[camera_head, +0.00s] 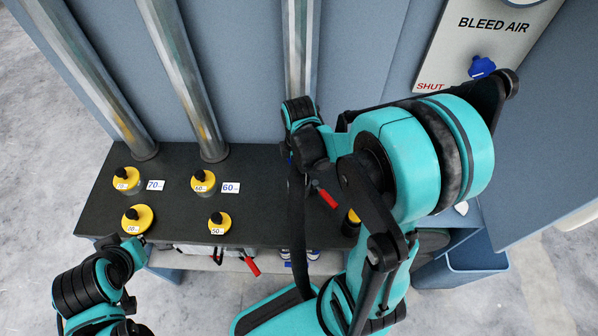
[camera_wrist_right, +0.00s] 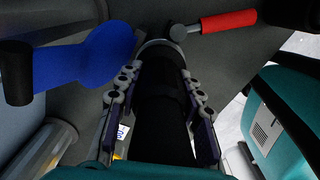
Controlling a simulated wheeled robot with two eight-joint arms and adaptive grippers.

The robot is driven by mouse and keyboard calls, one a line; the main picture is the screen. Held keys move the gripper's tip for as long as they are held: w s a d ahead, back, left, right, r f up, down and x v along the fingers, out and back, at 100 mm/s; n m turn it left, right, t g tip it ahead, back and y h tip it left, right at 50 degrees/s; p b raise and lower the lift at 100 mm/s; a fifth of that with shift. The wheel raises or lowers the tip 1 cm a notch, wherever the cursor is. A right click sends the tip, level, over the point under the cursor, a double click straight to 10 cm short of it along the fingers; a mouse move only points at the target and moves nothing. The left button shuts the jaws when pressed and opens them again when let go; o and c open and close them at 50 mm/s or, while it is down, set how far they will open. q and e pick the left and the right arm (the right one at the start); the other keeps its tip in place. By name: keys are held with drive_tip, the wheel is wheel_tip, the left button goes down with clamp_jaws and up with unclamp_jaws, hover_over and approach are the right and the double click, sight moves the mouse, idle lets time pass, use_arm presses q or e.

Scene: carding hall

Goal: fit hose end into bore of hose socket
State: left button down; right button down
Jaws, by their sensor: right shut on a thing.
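A black hose (camera_wrist_right: 160,125) lies between the two fingers of my right gripper (camera_wrist_right: 160,76), which is shut on it. The hose points away from the wrist camera toward a grey metal ring, the rim of the hose socket (camera_wrist_right: 152,46). The hose end meets or overlaps this rim, and I cannot tell whether it is inside the bore. In the head view a dark strip of hose (camera_head: 297,215) hangs beside my right arm, which hides the socket and most of that gripper. My left arm shows at the lower left, without its fingers.
A red-handled lever (camera_wrist_right: 228,22) sits right beside the socket, and a blue handle (camera_wrist_right: 95,58) is to its left. A dark shelf (camera_head: 180,220) carries several yellow-topped knobs (camera_head: 138,218). Metal pipes (camera_head: 186,75) rise behind. A BLEED AIR panel (camera_head: 480,50) is at upper right.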

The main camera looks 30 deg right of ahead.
drive_tip(key=shift+f+b, duration=0.55)
drive_tip(key=shift+f, duration=0.15)
drive_tip(key=c, duration=0.9)
unclamp_jaws()
wheel_tip(320, 180, up, 12)
drive_tip(key=shift+r, duration=0.1)
